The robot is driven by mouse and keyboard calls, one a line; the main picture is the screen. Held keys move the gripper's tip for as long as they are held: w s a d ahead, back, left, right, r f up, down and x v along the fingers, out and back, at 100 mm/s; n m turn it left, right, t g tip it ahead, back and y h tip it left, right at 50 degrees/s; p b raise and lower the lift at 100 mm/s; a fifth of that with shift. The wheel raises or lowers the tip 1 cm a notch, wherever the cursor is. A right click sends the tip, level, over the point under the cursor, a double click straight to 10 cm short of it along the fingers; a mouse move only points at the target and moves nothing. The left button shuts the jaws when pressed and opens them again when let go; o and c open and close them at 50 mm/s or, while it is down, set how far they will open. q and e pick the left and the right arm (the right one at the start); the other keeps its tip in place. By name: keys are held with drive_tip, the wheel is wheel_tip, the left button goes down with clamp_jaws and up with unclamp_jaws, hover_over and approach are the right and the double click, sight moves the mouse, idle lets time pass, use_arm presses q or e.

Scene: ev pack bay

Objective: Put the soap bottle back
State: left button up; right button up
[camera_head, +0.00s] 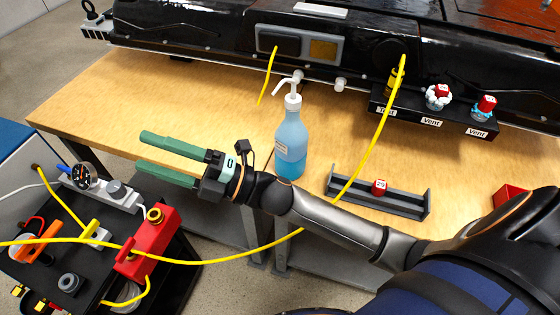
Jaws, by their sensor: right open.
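The soap bottle (291,142) is a clear bottle with blue liquid and a white pump top. It stands upright on the wooden table (150,92), near its front edge. My right gripper (146,152) has two green fingers, spread apart with nothing between them. It points left, away from the bottle, and is left of the bottle in the picture. My right forearm passes in front of the table's edge, close below the bottle. My left gripper is not in view.
A black battery pack (200,35) spans the back of the table. A grey rack (378,193) holds a red-capped part. A yellow hose (370,150) crosses right of the bottle. A cart (60,262) with a red box and gauge stands at lower left. The table's left part is clear.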

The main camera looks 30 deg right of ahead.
drive_tip(key=d+f+m+t+h, duration=0.1)
drive_tip(key=d+f+m+h, duration=0.25)
drive_tip(key=f+m, duration=0.3)
drive_tip(key=s+d+f+m+h, duration=0.1)
drive_tip(key=d+f+m+h, duration=0.2)
drive_tip(key=f+m+h, duration=0.3)
drive_tip(key=d+f+m+t+h, duration=0.1)
drive_tip(key=d+f+m+h, duration=0.2)
drive_tip(key=f+m, duration=0.3)
drive_tip(key=s+d+f+m+g+h, duration=0.2)
drive_tip(key=s+d+f+m+g, duration=0.1)
drive_tip(key=s+f, duration=0.4)
drive_tip(key=s+d+f+m+g+h, duration=0.2)
drive_tip(key=s+d+f+m+g, duration=0.1)
drive_tip(key=s+f, duration=0.4)
wheel_tip(320, 180, down, 4)
drive_tip(key=shift+d+r+m, duration=0.15)
drive_tip(key=shift+r+m, duration=0.1)
drive_tip(key=shift+m, duration=0.5)
drive_tip(key=shift+s, duration=0.1)
